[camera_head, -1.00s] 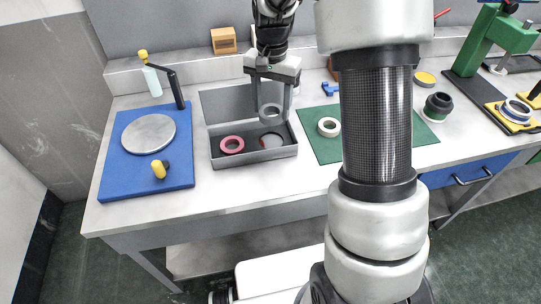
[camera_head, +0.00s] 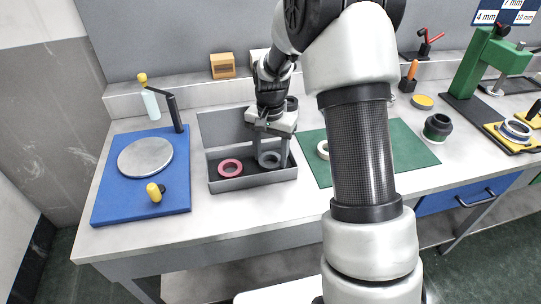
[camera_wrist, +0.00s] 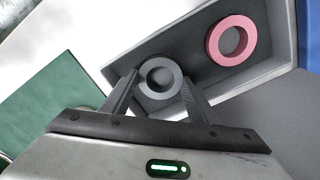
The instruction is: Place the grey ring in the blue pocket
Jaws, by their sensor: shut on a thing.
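The grey ring (camera_head: 262,164) is held between the two fingers of my gripper (camera_head: 269,158) in the right half of an open grey box (camera_head: 255,182). The wrist view shows the grey ring (camera_wrist: 160,95) flat between the fingertips of my gripper (camera_wrist: 160,80), over the box's dark interior. I cannot tell whether the ring touches the box floor. A pink-red ring (camera_head: 230,168) lies in the left half of the box and shows in the wrist view (camera_wrist: 231,41). No blue pocket can be made out; the ring and fingers hide part of the box's right half.
A blue board (camera_head: 115,207) with a grey disc (camera_head: 145,157) and a yellow-topped stand lies left of the box. A green mat (camera_head: 408,158) with a pale ring (camera_head: 322,150) lies to the right, partly behind my arm. The box's back panel (camera_head: 222,125) stands upright.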

